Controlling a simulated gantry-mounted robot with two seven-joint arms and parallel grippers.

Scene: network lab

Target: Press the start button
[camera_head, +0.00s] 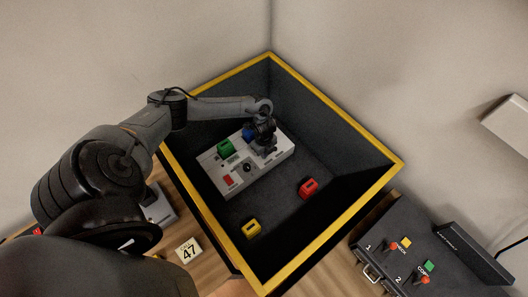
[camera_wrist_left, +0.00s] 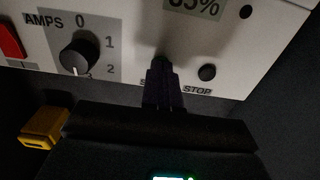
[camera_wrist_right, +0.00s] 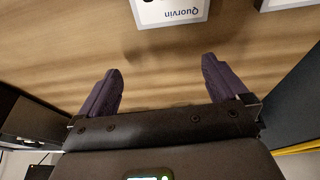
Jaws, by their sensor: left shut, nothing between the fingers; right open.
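A white control box (camera_head: 277,160) lies inside the dark yellow-rimmed bin in the head view. In the left wrist view its panel (camera_wrist_left: 125,25) shows a dial (camera_wrist_left: 80,54) marked AMPS, a display reading a percentage, and a round black button (camera_wrist_left: 207,72) above the label STOP. My left gripper (camera_wrist_left: 160,66) is shut and empty, its fingertips against or just over the panel, left of that button. They cover the spot beside a mostly hidden label starting with S; the start button itself is hidden. My right gripper (camera_wrist_right: 162,66) is open and empty over a wooden surface.
The bin's yellow rim (camera_head: 215,225) surrounds the box. A yellow block (camera_head: 251,228) and a red block (camera_head: 309,187) lie on the bin floor; green (camera_head: 225,148) and blue (camera_head: 248,134) pieces are at the box. A dark case (camera_head: 385,270) with switches stands at right.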

